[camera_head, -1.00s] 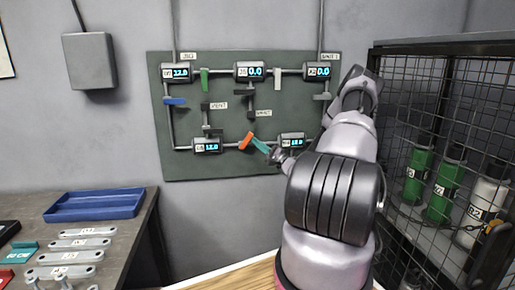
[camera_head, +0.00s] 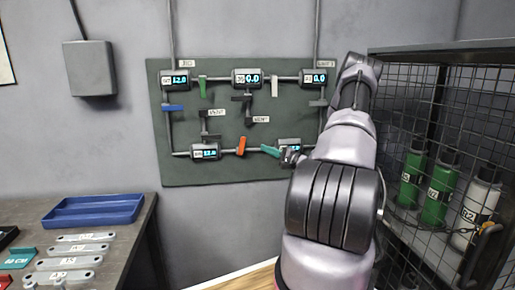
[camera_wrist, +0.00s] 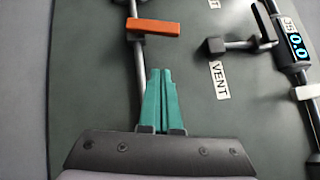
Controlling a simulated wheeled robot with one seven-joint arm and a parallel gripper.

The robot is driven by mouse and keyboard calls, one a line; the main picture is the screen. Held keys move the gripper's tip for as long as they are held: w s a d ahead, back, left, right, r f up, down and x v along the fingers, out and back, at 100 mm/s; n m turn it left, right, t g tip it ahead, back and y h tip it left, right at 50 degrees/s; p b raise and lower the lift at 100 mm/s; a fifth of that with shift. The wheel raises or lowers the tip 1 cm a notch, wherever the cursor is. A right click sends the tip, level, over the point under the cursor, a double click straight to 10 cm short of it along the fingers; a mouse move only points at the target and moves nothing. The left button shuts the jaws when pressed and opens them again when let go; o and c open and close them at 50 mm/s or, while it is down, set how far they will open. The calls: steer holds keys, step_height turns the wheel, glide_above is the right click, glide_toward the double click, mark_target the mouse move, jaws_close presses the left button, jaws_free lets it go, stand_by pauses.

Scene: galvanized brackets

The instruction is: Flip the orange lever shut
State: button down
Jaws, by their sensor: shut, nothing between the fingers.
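The orange lever (camera_head: 241,146) is on the lower pipe of the wall panel, left of my gripper. It stands nearly upright in the head view, across the horizontal pipe. In the wrist view the orange lever (camera_wrist: 153,27) also lies crosswise to its pipe, ahead of the fingertips. My gripper (camera_head: 265,149) has teal fingers, pressed together and empty. In the wrist view the gripper (camera_wrist: 161,72) points at the lever with a clear gap between them. The fingers lie over the pipe just right of the lever.
The dark green panel (camera_head: 225,172) carries other levers, green (camera_head: 203,86), blue (camera_head: 173,108) and grey, plus several digital gauges. A wire cage (camera_head: 440,130) with bottles stands at the right. A bench with a blue tray (camera_head: 92,211) and brackets is at the lower left.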

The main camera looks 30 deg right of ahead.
steer(key=v, duration=0.7)
steer(key=shift+s+f, duration=0.1)
steer(key=shift+s, duration=0.05)
